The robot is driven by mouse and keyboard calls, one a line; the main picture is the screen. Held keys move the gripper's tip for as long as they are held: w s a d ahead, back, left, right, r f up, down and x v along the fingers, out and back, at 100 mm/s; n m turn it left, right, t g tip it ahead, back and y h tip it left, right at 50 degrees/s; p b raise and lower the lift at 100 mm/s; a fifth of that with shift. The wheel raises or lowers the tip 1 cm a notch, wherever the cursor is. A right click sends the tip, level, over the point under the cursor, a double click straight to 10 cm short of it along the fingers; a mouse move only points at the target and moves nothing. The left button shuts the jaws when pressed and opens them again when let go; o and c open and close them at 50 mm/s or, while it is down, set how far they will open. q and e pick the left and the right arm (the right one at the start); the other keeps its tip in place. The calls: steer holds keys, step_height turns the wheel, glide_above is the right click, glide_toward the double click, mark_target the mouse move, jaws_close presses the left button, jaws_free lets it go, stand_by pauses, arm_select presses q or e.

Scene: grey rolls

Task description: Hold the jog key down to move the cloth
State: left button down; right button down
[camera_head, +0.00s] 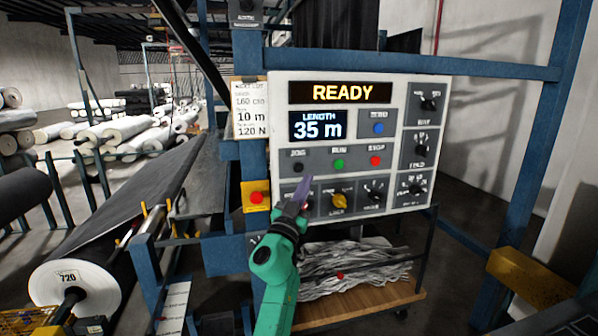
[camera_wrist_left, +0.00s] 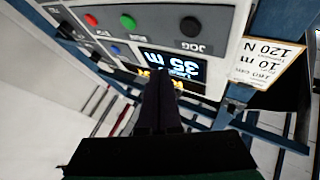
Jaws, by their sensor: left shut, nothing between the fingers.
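The control panel (camera_head: 390,123) carries the black jog key (camera_head: 298,167) at the left of its button row. The key also shows in the wrist view (camera_wrist_left: 190,27), where the panel appears upside down. My left gripper (camera_head: 305,184) is shut and empty, its fingertips just below the jog key in the head view. In the wrist view, the shut fingers (camera_wrist_left: 158,80) overlap the length display; I cannot tell the exact gap to the panel. The display reads READY (camera_head: 342,92) and length 35 m (camera_head: 317,125). Dark cloth (camera_head: 135,185) slopes down at left. My right gripper is out of view.
The green run button (camera_head: 338,164) and red stop button (camera_head: 375,160) sit right of the jog key, with dials below. A red button on a yellow box (camera_head: 256,197) is at the panel's left. Blue frame posts (camera_head: 540,150) stand at right.

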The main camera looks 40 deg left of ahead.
mark_target(303, 165)
arm_select(q)
steer(key=shift+w+a+b, duration=0.3)
steer(key=shift+w+a, duration=0.25)
steer(key=shift+a, duration=0.25)
steer(key=shift+w+a+b, duration=0.35)
steer(key=shift+w+a, duration=0.2)
steer(key=shift+a, duration=0.25)
steer(key=shift+w+a+b, duration=0.3)
steer(key=shift+w+a, duration=0.25)
steer(key=shift+a, duration=0.25)
steer(key=shift+w+a+f, duration=0.1)
steer(key=shift+w+a, duration=0.15)
steer(key=shift+a, duration=0.1)
steer(key=shift+w+a, duration=0.2)
steer(key=shift+a, duration=0.1)
stand_by(4.9)
